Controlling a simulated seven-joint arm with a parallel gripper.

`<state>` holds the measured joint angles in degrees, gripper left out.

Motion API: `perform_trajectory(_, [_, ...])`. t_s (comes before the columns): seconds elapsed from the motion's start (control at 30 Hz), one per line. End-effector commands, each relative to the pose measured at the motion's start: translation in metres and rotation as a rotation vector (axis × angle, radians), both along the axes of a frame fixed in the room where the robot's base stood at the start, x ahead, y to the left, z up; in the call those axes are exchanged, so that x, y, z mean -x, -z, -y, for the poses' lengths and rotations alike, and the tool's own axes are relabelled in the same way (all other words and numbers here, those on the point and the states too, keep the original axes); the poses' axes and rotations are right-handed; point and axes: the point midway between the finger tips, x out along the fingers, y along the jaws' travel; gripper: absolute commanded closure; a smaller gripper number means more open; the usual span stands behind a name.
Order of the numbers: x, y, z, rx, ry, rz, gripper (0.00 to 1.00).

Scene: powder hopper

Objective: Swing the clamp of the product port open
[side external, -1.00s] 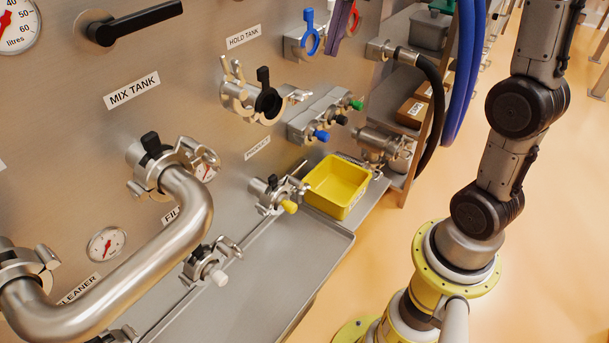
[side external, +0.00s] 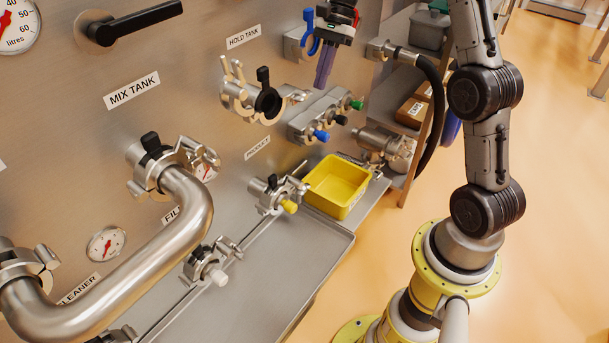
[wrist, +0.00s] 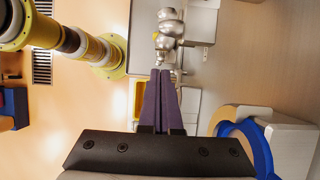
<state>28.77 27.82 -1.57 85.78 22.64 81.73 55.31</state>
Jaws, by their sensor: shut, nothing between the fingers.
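The port under the label I read as PRODUCT (side external: 257,147) carries a silver clamp (side external: 291,190), a black knob (side external: 272,182) and a yellow plug (side external: 289,206). The clamp seems to sit around the port, but its exact closure is too small to tell. My gripper (side external: 322,84) has purple fingers pointing down, in front of the panel, above and to the right of this port and apart from it. The fingers are together and empty in the wrist view (wrist: 161,76). A silver fitting shows beyond their tips there; I cannot tell which one.
A blue handle (side external: 310,32) is close beside my gripper. Below the fingers are the valve block (side external: 312,122) and the yellow bin (side external: 337,186). The open hold tank port (side external: 258,99) is to the left, a black hose (side external: 432,90) to the right. The grey tray (side external: 245,285) is largely bare.

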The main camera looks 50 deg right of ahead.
Motion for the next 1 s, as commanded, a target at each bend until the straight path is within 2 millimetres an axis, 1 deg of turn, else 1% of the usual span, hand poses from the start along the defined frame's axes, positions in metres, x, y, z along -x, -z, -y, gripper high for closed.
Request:
perform_trajectory(0.03, [0.001, 0.019, -0.001, -0.004, 0.000, -0.008, 1.00])
perform_trajectory(0.17, [0.002, 0.069, -0.001, -0.005, -0.002, -0.010, 1.00])
perform_trajectory(0.2, [0.002, 0.087, -0.001, -0.005, 0.000, -0.010, 1.00])
perform_trajectory(0.27, [0.002, 0.114, -0.001, -0.005, -0.001, -0.011, 1.00])
perform_trajectory(0.3, [0.002, 0.131, -0.001, -0.005, -0.001, -0.011, 1.00])
perform_trajectory(0.37, [0.002, 0.152, -0.001, -0.003, 0.000, -0.008, 1.00])
perform_trajectory(0.43, [0.001, 0.165, -0.001, -0.001, -0.002, -0.002, 1.00])
perform_trajectory(0.63, [0.000, 0.183, -0.006, -0.001, -0.004, 0.000, 1.00])
perform_trajectory(0.77, [0.001, 0.201, -0.015, -0.001, -0.003, -0.004, 1.00])
perform_trajectory(1.0, [0.001, 0.244, -0.036, -0.002, -0.004, -0.004, 1.00])
